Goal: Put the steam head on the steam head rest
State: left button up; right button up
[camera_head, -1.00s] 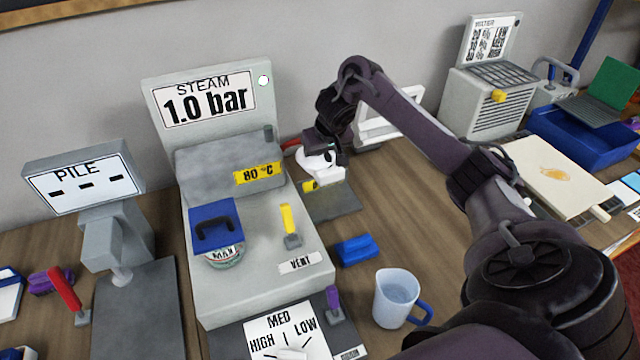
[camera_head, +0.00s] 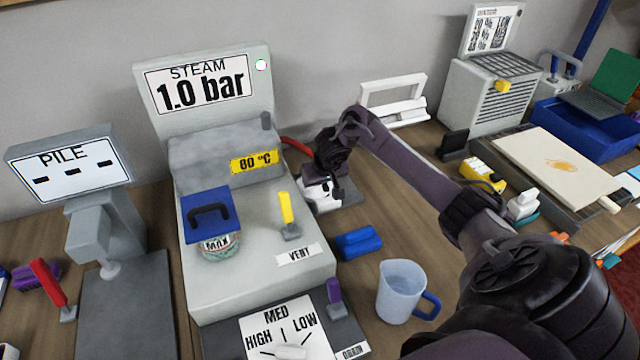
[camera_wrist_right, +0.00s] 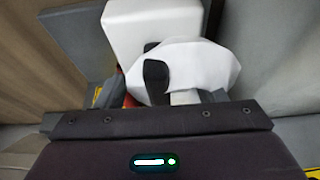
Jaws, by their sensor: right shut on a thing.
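The steam head (camera_head: 320,198) is a white piece low beside the right side of the grey steam machine. My right gripper (camera_head: 328,180) is shut on it. In the right wrist view the white steam head (camera_wrist_right: 205,65) is between the fingers, with a white block (camera_wrist_right: 150,25) just beyond it. The steam head rest appears to be the flat grey plate (camera_head: 350,195), mostly hidden behind the steam head and gripper. I cannot tell whether the steam head touches it. My left gripper is out of view.
The steam machine (camera_head: 222,270) stands close on the left, with a red hose (camera_head: 296,145) behind the gripper. A blue block (camera_head: 358,242) and a water jug (camera_head: 400,290) are in front. A white frame (camera_head: 395,100) stands behind. Some bare table lies to the right.

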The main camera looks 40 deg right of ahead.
jog(key=shift+r, duration=0.1)
jog(key=o, duration=1.4)
jog(key=shift+c, duration=0.2)
jog(key=p+v, duration=0.1)
jog(key=v, duration=0.7)
jog(key=shift+r+p, duration=0.1)
jog(key=shift+p, duration=0.25)
jog(key=p+v, duration=0.2)
jog(key=v, duration=0.1)
jog(key=shift+s+a+r, duration=0.2)
jog(key=shift+s+r, duration=0.1)
jog(key=shift+r, duration=0.05)
